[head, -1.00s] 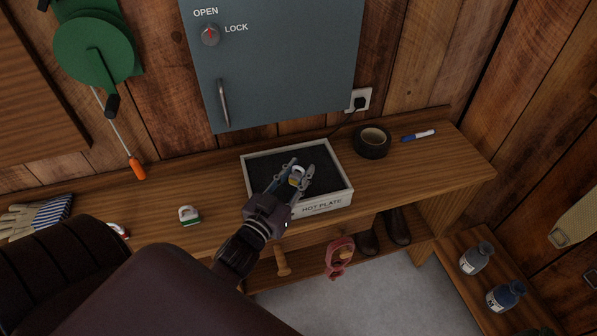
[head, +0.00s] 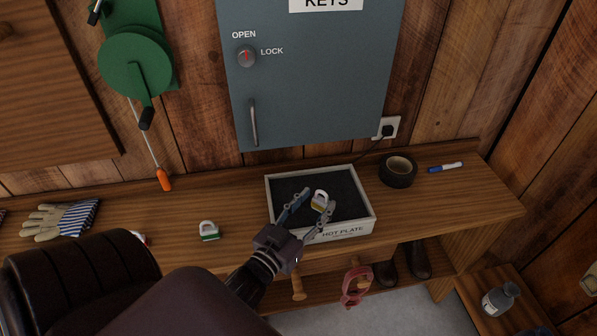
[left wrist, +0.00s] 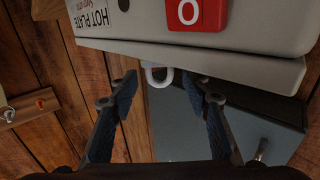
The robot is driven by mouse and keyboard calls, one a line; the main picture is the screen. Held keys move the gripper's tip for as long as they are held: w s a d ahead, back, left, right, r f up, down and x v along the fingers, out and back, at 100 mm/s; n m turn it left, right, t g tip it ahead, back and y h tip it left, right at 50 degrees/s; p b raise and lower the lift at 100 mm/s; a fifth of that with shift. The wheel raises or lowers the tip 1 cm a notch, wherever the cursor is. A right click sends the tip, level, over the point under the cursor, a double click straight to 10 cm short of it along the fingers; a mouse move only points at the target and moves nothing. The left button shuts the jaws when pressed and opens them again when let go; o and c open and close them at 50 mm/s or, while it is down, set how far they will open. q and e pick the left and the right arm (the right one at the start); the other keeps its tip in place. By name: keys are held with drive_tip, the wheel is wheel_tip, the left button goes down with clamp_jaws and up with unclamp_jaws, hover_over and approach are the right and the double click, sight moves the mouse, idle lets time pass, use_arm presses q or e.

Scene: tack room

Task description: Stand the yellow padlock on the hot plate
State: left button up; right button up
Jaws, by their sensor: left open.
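The yellow padlock (head: 319,198) stands upright on the dark top of the hot plate (head: 351,191), its pale shackle pointing up. My left gripper (head: 316,201) is open, with one finger on each side of the padlock and a gap to it. The padlock's body is hidden there behind the hot plate's edge (left wrist: 200,52). My right gripper is not in view.
A green padlock (head: 208,231) stands on the wooden bench (head: 450,200) to the left. Black tape (head: 398,171) and a blue marker (head: 445,167) lie to the right. A grey-blue key cabinet (head: 310,75) hangs behind the plate. Striped gloves (head: 62,220) lie far left.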

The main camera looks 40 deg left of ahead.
use_arm(q)
drive_tip(key=s, duration=0.5)
drive_tip(key=s+b, duration=0.1)
drive_tip(key=s, duration=0.2)
drive_tip(key=shift+s+d, duration=0.35)
